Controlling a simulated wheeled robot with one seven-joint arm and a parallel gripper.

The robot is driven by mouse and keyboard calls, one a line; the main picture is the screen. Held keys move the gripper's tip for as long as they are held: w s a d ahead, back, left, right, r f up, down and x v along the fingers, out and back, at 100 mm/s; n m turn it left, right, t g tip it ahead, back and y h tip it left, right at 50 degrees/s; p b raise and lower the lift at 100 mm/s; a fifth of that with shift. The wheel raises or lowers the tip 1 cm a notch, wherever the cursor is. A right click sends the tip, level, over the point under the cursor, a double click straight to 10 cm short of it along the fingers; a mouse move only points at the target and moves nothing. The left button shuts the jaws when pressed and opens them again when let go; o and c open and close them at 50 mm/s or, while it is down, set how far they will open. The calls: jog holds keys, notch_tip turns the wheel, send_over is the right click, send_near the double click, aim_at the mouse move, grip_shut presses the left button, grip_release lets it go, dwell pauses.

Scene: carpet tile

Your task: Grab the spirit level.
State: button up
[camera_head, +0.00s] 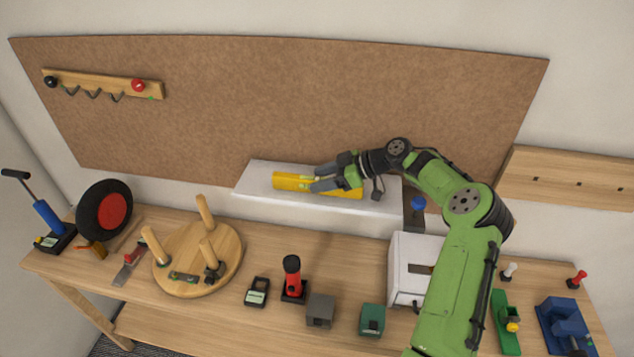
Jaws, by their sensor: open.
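The spirit level is a long yellow bar (290,181) lying on a white shelf (256,194) below the brown pegboard. My gripper (314,178) reaches in from the right over the level, with its two dark fingers apart near the bar's middle. The fingers and wrist hide part of the bar, and its right end shows just past the wrist. I cannot tell whether the fingers touch the level or straddle it.
The workbench (250,238) below holds a round stool top with upturned legs (225,256), a red flashlight (293,280), small boxes, a white cabinet (405,270) and a blue vise (563,325). A hook rail (105,84) hangs at upper left.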

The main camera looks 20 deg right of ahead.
jog(key=shift+a+f, duration=0.1)
jog(key=shift+s, duration=0.1)
jog(key=shift+c, duration=0.7)
grip_shut()
